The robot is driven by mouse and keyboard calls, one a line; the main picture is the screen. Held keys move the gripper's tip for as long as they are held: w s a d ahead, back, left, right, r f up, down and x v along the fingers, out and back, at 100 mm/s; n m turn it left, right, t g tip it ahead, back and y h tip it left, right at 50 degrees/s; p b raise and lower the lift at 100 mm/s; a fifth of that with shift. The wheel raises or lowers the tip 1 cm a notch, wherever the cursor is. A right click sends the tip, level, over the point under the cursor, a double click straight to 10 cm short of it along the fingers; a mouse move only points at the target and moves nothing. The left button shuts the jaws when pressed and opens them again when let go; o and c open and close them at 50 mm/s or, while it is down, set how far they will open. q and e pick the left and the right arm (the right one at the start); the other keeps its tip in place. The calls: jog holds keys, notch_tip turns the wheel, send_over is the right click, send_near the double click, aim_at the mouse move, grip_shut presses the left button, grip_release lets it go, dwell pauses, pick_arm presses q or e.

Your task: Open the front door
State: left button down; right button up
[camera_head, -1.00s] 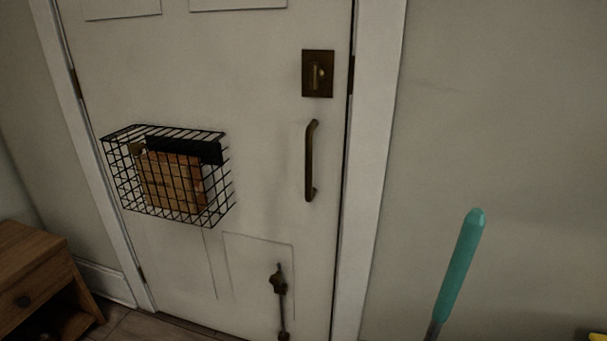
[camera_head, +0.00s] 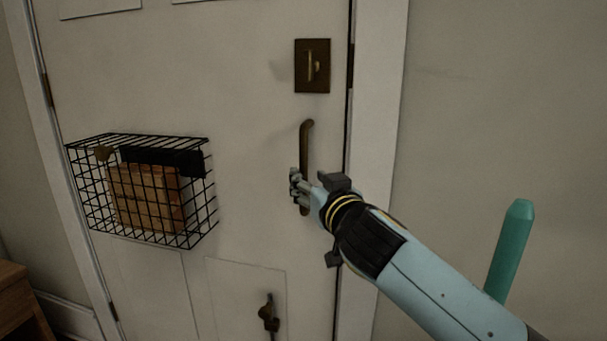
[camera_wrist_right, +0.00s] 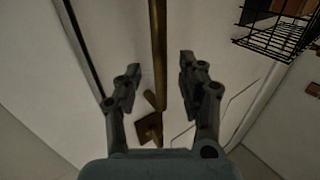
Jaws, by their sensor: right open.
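The white front door (camera_head: 250,160) stands closed in its frame in the head view. Its upright bronze pull handle (camera_head: 307,135) is near the right edge, below a dark lock plate (camera_head: 312,66) with a thumb turn. My right gripper (camera_head: 298,190) is at the lower part of the handle and hides some of it. In the right wrist view my right gripper (camera_wrist_right: 158,75) is open, and the handle (camera_wrist_right: 158,45) runs between its two fingers. I cannot tell whether either finger touches it. My left gripper is in neither view.
A black wire basket (camera_head: 85,190) holding a brown box (camera_head: 145,197) hangs on the door's left side. A small dark fitting (camera_head: 268,313) is low on the door. A teal pole (camera_head: 512,250) stands at right, beside my right arm. A wooden cabinet (camera_head: 14,290) is at lower left.

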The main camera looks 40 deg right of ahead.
aim_at(305, 175)
jog(key=x, duration=0.4)
jog(key=shift+w, duration=0.15)
jog(key=c, duration=0.8)
grip_shut()
jog(key=shift+w+f, duration=0.1)
